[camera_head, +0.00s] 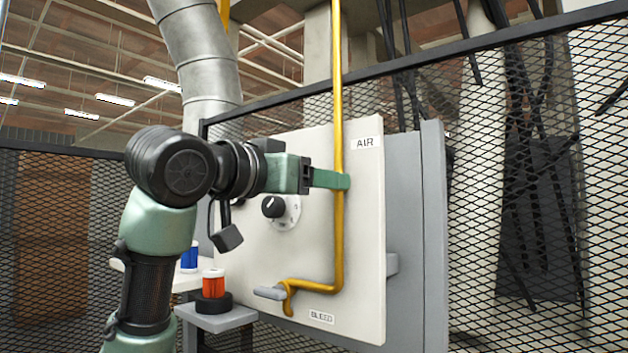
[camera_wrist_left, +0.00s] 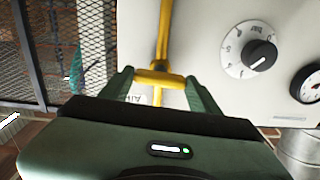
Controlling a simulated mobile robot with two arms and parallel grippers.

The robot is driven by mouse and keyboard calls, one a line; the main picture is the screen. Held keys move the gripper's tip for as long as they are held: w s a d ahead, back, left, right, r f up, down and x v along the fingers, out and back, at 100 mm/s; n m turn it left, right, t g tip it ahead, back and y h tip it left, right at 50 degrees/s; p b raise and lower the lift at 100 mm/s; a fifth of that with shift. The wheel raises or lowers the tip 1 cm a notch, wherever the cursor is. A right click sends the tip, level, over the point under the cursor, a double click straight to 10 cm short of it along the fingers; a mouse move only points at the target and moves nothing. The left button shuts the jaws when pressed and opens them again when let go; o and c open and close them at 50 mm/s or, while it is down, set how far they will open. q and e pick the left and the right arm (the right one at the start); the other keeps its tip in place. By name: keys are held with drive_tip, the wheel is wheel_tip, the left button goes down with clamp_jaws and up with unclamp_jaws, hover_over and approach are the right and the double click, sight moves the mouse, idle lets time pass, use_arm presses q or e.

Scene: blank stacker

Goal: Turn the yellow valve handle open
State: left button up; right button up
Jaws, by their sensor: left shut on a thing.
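The yellow valve handle (camera_wrist_left: 158,79) shows in the left wrist view as a short bar lying crosswise over the yellow pipe (camera_wrist_left: 165,30). My left gripper (camera_wrist_left: 159,77) is shut on the handle, with one green finger at each end of it. In the head view my left gripper (camera_head: 340,181) reaches the upright yellow pipe (camera_head: 338,235) just below the AIR label (camera_head: 367,142). The handle is hidden there behind the green fingers. My right gripper is in neither view.
The white panel (camera_head: 362,270) carries a black dial (camera_head: 273,207) and, low down, a grey lever (camera_head: 269,293) near a second label (camera_head: 321,317). An orange-red spool-like object (camera_head: 213,283) stands on a small grey shelf (camera_head: 215,318). Mesh fencing (camera_head: 545,200) stands around the panel.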

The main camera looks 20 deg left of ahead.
use_arm(q)
drive_tip(key=shift+a+r+m, duration=0.1)
drive_tip(key=shift+m, duration=4.2)
drive_tip(key=shift+r+m, duration=0.1)
drive_tip(key=shift+m, duration=4.2)
drive_tip(key=o, duration=1.3)
drive_tip(key=shift+o, duration=0.4)
drive_tip(key=shift+w+f, duration=0.15)
drive_tip(key=shift+w, duration=0.1)
drive_tip(key=b+v, duration=0.3)
drive_tip(key=v, duration=0.4)
drive_tip(key=shift+s+b, duration=0.4)
